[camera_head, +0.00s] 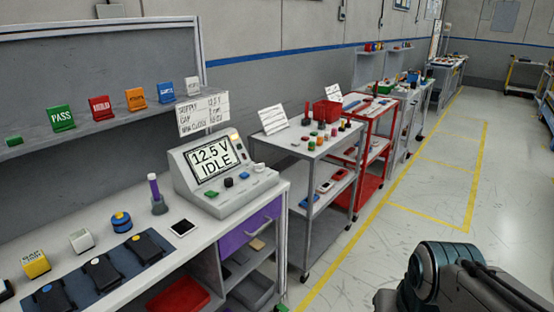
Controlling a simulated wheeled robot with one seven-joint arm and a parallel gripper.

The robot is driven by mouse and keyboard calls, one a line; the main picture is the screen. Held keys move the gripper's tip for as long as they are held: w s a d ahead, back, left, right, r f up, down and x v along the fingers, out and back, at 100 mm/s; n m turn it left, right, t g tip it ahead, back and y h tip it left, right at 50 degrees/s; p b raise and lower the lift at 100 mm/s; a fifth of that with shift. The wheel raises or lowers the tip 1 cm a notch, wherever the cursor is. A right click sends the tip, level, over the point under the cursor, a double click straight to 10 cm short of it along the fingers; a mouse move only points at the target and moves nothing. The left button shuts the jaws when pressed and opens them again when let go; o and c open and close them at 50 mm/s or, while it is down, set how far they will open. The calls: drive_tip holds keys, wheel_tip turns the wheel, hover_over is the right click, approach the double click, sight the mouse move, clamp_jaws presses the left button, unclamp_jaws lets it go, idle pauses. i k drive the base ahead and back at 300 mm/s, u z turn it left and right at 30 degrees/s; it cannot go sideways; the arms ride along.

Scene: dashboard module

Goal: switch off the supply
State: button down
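The supply (225,198) is a light grey sloped console on the white bench at the left. Its screen (213,160) reads "12.5 V IDLE". A small orange light or button (235,140) sits above the screen's right end. Along the console's lower front are a green button (211,194), a black knob (229,182), a grey knob (244,175) and a white-topped knob (259,168). Their labels are too small to read. My arm shows only as teal and dark links at the bottom right, well apart from the supply. My gripper is outside the picture.
A card (203,112) stands behind the supply. Carts (310,148) stand to its right. The aisle floor (390,250) is clear.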

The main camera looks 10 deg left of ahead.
sight(211, 193)
drive_tip(key=u, duration=0.15)
drive_tip(key=i, duration=1.25)
drive_tip(key=u, duration=0.9)
drive_tip(key=i, duration=0.6)
drive_tip(key=u, duration=0.4)
